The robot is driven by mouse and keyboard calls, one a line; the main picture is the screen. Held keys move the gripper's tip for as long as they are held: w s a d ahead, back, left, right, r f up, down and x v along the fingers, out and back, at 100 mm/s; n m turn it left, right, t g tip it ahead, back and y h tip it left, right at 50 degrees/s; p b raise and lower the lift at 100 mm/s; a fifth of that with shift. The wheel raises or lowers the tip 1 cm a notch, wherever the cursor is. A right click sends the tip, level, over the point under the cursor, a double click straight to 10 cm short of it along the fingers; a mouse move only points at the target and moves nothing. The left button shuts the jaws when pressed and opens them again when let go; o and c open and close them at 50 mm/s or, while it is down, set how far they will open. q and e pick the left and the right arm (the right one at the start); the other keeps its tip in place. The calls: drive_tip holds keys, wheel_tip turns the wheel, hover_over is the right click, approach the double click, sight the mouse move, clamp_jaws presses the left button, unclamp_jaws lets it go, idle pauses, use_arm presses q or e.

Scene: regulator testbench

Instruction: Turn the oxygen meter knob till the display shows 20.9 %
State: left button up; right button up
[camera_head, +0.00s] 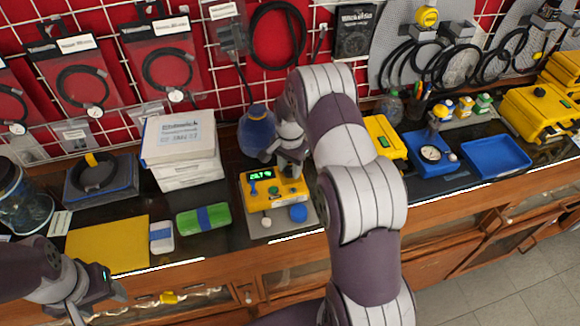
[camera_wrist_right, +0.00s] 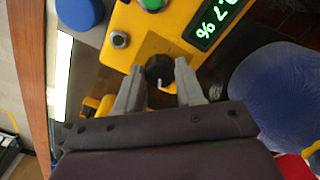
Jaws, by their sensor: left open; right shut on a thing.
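The yellow oxygen meter (camera_head: 262,203) stands on the bench, and its green display (camera_head: 261,175) appears to read 20.7 %. In the right wrist view the meter (camera_wrist_right: 178,22) shows its display (camera_wrist_right: 215,22) cut off by the top edge, with "0.7 %" legible. A dark round knob (camera_wrist_right: 159,69) with a pale mark sits between the fingers of my right gripper (camera_wrist_right: 160,88), which is shut on it. In the head view my right gripper (camera_head: 290,168) is over the meter's back right and hides the knob. My left gripper (camera_head: 97,298) is open and empty at the lower left.
A blue round object (camera_head: 298,213) and a white ball (camera_head: 266,222) are in front of the meter. A blue flask (camera_head: 257,130) stands close behind it. A green case (camera_head: 203,219) and a white box (camera_head: 181,150) are to its left, a blue tray (camera_head: 495,157) far right.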

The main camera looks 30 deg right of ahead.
drive_tip(key=shift+w+r+m, duration=0.15)
drive_tip(key=shift+m, duration=1.55)
drive_tip(key=o, duration=1)
drive_tip(key=shift+o, duration=0.2)
wheel_tip(320, 180, up, 9)
drive_tip(key=b, duration=0.2)
wheel_tip(320, 180, up, 4)
drive_tip(key=p, duration=0.2)
hover_over(290, 169)
